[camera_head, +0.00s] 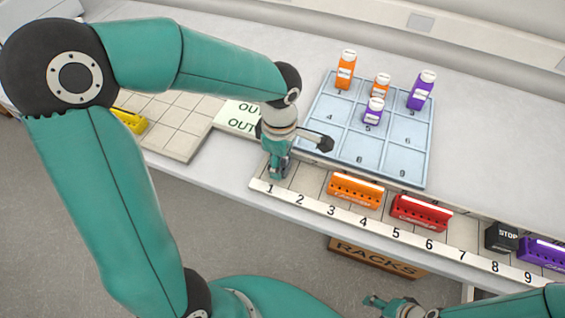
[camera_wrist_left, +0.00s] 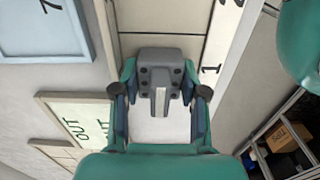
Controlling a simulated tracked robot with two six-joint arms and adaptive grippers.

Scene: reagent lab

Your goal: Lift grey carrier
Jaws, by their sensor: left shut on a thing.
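The grey carrier (camera_wrist_left: 160,62) shows in the left wrist view as a dark grey block with a lighter ridge, between the two fingers of my left gripper (camera_wrist_left: 160,108). My left gripper is shut on it. In the head view my left gripper (camera_head: 277,170) points down over slot 1 of the numbered rack strip (camera_head: 316,206), and the carrier is mostly hidden by the gripper. I cannot tell whether the carrier touches the strip. My right gripper (camera_head: 374,301) is at the bottom edge of the head view, apart from the carrier; its jaw state is unclear.
Orange (camera_head: 355,190), red (camera_head: 420,212) and purple (camera_head: 543,252) carriers and a black STOP block (camera_head: 501,237) stand along the strip. A blue numbered tray (camera_head: 409,155) with several bottles lies behind. OUT signs (camera_head: 236,117) and a yellow carrier (camera_head: 130,121) are left.

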